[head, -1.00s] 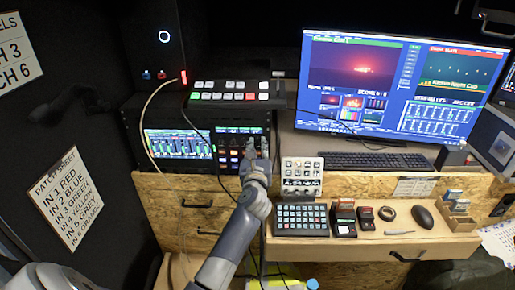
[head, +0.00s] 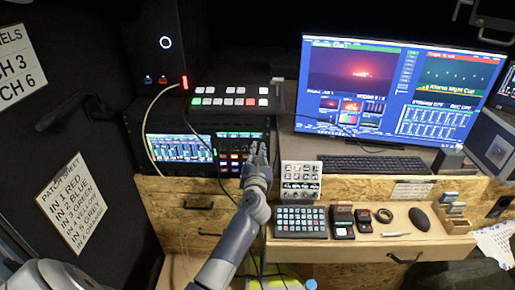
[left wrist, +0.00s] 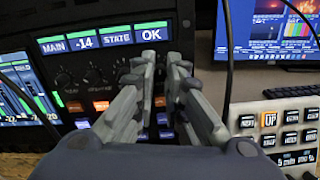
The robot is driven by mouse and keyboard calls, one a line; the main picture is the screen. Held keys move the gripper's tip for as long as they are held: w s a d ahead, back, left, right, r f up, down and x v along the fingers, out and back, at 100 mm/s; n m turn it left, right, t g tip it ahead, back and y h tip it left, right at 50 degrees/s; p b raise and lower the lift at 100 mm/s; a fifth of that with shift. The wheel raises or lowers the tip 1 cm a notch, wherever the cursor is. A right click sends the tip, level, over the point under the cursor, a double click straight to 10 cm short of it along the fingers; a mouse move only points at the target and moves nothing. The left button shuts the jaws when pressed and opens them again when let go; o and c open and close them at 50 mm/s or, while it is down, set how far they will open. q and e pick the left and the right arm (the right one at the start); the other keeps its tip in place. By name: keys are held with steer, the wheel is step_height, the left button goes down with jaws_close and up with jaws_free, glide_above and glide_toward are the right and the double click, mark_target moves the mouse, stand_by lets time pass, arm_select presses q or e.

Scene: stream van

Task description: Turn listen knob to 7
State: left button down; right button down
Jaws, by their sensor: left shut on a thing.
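My left gripper (head: 258,152) is at the right end of the rack unit's front panel, below the button switcher. In the left wrist view its two fingers (left wrist: 166,66) are close together against the panel, shut on a small knob that they hide. Several dark knobs (left wrist: 92,75) with pale scale marks stand in a row left of the fingers. The small print on the panel is too blurred to read, so I cannot read the held knob's setting. A display strip (left wrist: 100,39) above reads MAIN, -14, STATE, OK. My right gripper is not in view.
A button switcher (head: 232,98) sits on top of the rack. A white keypad (head: 301,180) stands close right of my gripper. A black cable (left wrist: 229,60) hangs right of the fingers. Lit orange and blue buttons lie below the knobs. A monitor (head: 396,95) stands right.

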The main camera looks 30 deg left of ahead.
arm_select(q)
steer(key=m+p, duration=0.2)
steer(key=shift+r+m, duration=0.1)
steer(key=shift+m, duration=0.3)
steer(key=shift+m+p, duration=0.7)
steer(key=c, duration=1.9)
jaws_free()
steer(key=shift+d, duration=0.1)
steer(key=v, duration=1.2)
steer(key=shift+o, duration=0.4)
